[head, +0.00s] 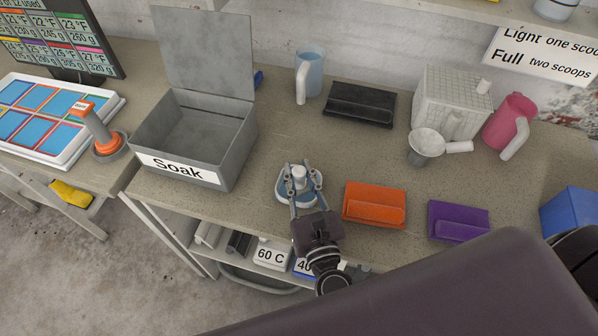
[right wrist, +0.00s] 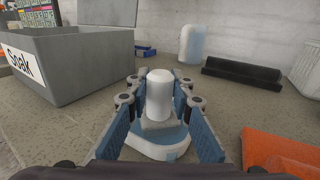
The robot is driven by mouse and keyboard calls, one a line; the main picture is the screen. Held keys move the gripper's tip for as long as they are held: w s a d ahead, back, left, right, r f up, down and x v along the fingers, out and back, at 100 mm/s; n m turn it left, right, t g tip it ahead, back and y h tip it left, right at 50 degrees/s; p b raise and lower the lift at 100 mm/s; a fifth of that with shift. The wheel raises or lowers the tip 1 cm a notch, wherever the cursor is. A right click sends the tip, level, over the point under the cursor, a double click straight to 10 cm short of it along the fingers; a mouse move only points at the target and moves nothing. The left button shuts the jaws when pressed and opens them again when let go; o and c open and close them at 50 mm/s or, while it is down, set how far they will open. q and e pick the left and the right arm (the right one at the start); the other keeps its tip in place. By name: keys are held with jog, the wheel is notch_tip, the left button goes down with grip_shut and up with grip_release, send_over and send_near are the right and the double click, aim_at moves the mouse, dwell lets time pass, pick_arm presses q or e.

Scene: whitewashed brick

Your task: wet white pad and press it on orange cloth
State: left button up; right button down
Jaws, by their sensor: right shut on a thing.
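The white pad (head: 299,172) has a pale upright knob above a blue-and-white base. It is at the front of the bench, between the Soak box and the orange cloth. My right gripper (head: 299,182) is shut on it, one finger on each side of the knob. The right wrist view shows the knob (right wrist: 160,92) upright between the fingers; the base seems at bench level, but I cannot tell whether it touches. The orange cloth (head: 374,204) lies folded just right of the gripper. The grey Soak box (head: 211,150) stands left with its lid up. My left gripper is not in view.
Black (head: 359,104) and purple (head: 458,222) folded cloths lie on the bench. A blue jug (head: 311,74), white tiled box (head: 447,100), metal scoop (head: 426,147) and pink jug (head: 510,122) stand behind. A blue box (head: 571,212) is at right. Bench around the pad is clear.

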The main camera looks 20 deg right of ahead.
notch_tip(320, 180, up, 10)
jog(key=p, duration=1)
jog(key=shift+r, duration=0.1)
